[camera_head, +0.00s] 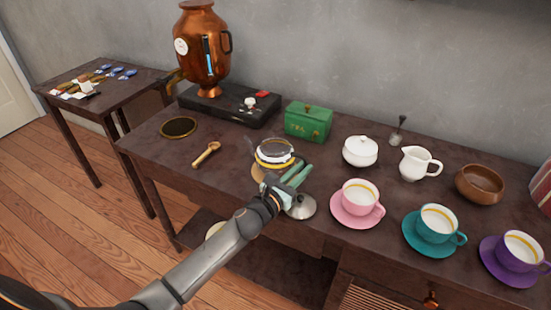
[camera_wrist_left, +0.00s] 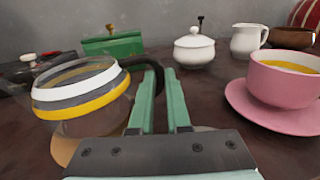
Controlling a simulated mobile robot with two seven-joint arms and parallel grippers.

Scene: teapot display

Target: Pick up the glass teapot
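The glass teapot (camera_head: 274,152) stands upright near the table's front, a white and yellow band around its clear body. It also shows at the left of the left wrist view (camera_wrist_left: 80,95). Its dark curved handle (camera_wrist_left: 142,61) reaches to my left gripper's green fingers. My left gripper (camera_head: 297,174) is just right of the teapot in the head view. In the left wrist view its fingers (camera_wrist_left: 163,85) are close together, with the dark handle between them; they partly hide it. The teapot appears to be at table height. My right gripper is not in view.
Pink (camera_head: 357,199), teal (camera_head: 436,225) and purple (camera_head: 517,252) cups on saucers stand at right. Behind are a green tin (camera_head: 308,121), white sugar bowl (camera_head: 360,151), creamer (camera_head: 417,164) and brown bowl (camera_head: 480,183). A wooden scoop (camera_head: 207,154) lies left; a copper urn (camera_head: 203,50) stands behind.

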